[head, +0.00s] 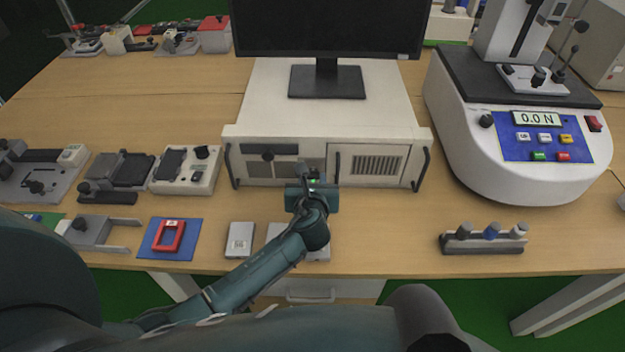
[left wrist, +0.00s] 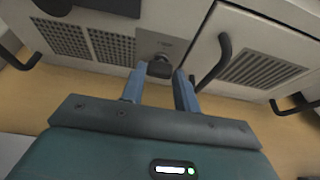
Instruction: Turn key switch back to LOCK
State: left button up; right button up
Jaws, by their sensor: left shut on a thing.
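The key switch (left wrist: 160,67) is a dark knob-like key on a small grey plate (left wrist: 163,45) on the front of a white computer case (head: 235,132). In the left wrist view it sits between the fingertips of my left gripper (left wrist: 159,74). The gripper is shut on the key. In the head view my left gripper (head: 309,177) reaches the middle of the case front and hides most of the switch. The switch's markings are too small to read, so I cannot tell its position. My right gripper is not in view.
A monitor (head: 325,82) stands on the case. Handles (head: 420,170) project from the case front, one close right of the gripper. A force tester (head: 470,150) stands at right, with a small rack (head: 482,244) before it. Several fixtures (head: 187,170) lie at left.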

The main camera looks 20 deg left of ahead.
pick_arm(q)
jog(key=shift+c, duration=1.1)
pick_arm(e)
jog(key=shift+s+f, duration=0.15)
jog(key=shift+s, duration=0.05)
